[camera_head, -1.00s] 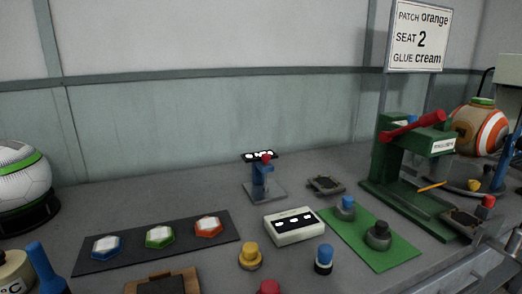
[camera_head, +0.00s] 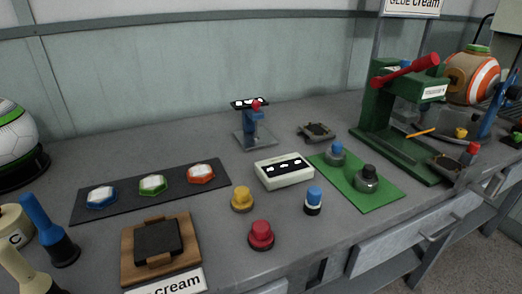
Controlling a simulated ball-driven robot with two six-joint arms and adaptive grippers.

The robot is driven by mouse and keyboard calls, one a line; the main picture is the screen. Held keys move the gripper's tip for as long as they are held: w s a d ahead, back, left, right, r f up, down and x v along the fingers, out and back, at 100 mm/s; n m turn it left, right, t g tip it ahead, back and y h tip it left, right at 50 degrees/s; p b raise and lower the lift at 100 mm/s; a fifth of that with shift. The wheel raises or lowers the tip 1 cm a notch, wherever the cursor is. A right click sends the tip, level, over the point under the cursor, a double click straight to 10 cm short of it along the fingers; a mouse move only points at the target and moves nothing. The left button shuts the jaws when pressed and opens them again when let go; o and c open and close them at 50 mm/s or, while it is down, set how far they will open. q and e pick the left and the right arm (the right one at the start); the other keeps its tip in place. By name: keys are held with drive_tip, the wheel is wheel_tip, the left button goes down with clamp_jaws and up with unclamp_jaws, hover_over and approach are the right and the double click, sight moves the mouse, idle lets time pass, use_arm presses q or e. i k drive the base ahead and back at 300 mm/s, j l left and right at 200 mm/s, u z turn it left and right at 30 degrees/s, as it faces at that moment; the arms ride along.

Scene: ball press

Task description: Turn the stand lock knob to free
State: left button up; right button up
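An orange and white ball (camera_head: 474,76) with a green top sits at the far right, behind the green press. A small yellow knob (camera_head: 460,132) stands on a dark base beneath it, near a blue post (camera_head: 491,112). A red-topped knob (camera_head: 472,148) is just in front, by a dark pad. No label marks which knob is the stand lock, and its setting cannot be read. Neither of my grippers shows in the view.
A green press (camera_head: 385,105) with a red lever stands left of the ball. A green mat (camera_head: 388,198) with weights, a white box (camera_head: 284,172), a patch tray (camera_head: 135,212), a wooden block (camera_head: 190,250) and loose stampers fill the bench.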

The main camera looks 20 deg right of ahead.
sight(459, 133)
drive_tip(key=z, duration=1.85)
